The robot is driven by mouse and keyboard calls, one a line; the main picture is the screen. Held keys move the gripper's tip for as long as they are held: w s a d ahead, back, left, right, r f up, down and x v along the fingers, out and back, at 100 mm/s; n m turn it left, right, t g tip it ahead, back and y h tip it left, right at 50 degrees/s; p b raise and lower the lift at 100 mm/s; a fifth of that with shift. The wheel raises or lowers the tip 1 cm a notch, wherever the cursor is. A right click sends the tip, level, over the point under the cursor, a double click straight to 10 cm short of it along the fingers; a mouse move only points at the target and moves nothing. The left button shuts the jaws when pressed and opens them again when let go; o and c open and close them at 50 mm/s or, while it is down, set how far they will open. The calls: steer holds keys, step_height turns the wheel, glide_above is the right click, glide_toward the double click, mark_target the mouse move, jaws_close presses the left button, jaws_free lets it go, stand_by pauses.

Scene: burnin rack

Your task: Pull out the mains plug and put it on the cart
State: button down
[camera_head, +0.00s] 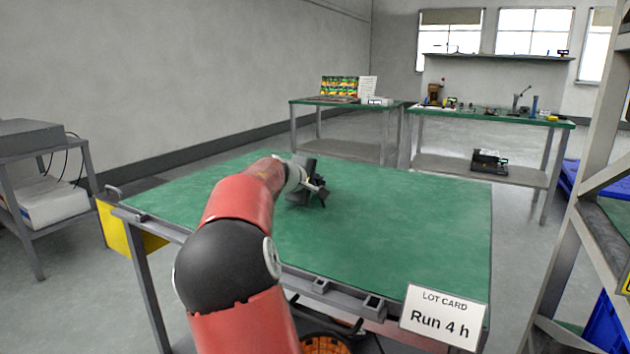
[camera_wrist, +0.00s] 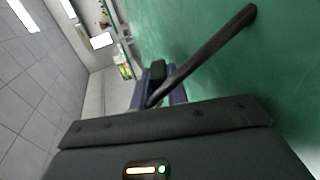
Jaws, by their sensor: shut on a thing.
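The cart (camera_head: 390,225) has a green top and fills the middle of the head view. My gripper (camera_head: 318,192) is over the left far part of this top, shut on a small dark thing that I take to be the mains plug. In the wrist view, my gripper (camera_wrist: 168,97) is shut around the black plug (camera_wrist: 157,70). A stiff-looking black cord (camera_wrist: 210,53) runs from there to the upper right, over the green surface. The plug's height above the top, or whether it touches it, is hard to tell. My gripper's housing hides part of the plug.
The cart top around my gripper is clear. A lot card (camera_head: 443,315) reading "Run 4 h" hangs at the cart's front right. A rack frame (camera_head: 573,230) stands close on the right. Two benches with green tops (camera_head: 490,117) stand behind, and a grey shelf unit (camera_head: 30,160) is at left.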

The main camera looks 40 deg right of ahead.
steer(key=shift+f, duration=0.1)
steer(key=c, duration=1.3)
jaws_free()
steer(key=shift+f, duration=0.1)
steer(key=shift+f, duration=0.15)
steer(key=shift+a, duration=0.15)
steer(key=b+v, duration=0.1)
steer(key=v, duration=0.5)
steer(key=shift+a+r+b, duration=0.15)
steer(key=shift+r+b, duration=0.1)
steer(key=shift+b, duration=0.05)
steer(key=shift+s+a+r, duration=0.3)
steer(key=shift+a+r, duration=0.1)
steer(key=shift+a, duration=0.1)
